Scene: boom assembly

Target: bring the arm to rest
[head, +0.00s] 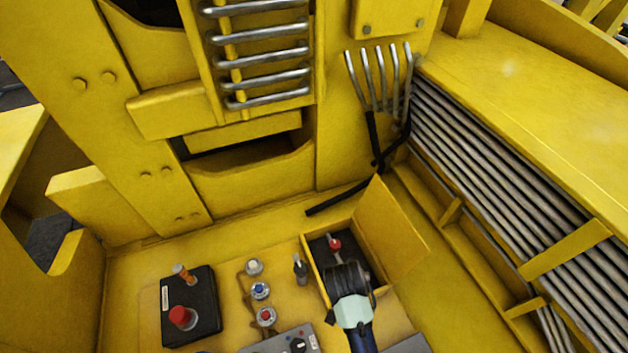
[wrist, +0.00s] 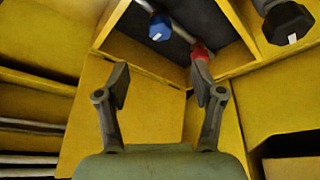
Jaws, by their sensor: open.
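My gripper (head: 347,275) hangs over a small yellow open box (head: 305,245) on the yellow panel in the head view. In the wrist view the two fingers of my gripper (wrist: 161,78) stand apart with nothing between them. A red knob (head: 335,243) in the box shows just beyond my gripper. The wrist view shows this red knob (wrist: 200,52) near the right fingertip and a blue knob (wrist: 160,28) farther up inside the box. Whether a fingertip touches the red knob I cannot tell. My gripper covers part of the box in the head view.
A yellow lid (head: 392,232) stands open at the box's right. Left are a black lever (head: 300,269), several round knobs (head: 261,291) and a black unit (head: 192,308) with a red button. Grey pipes (head: 500,185) run along the right. Panel space behind the knobs is clear.

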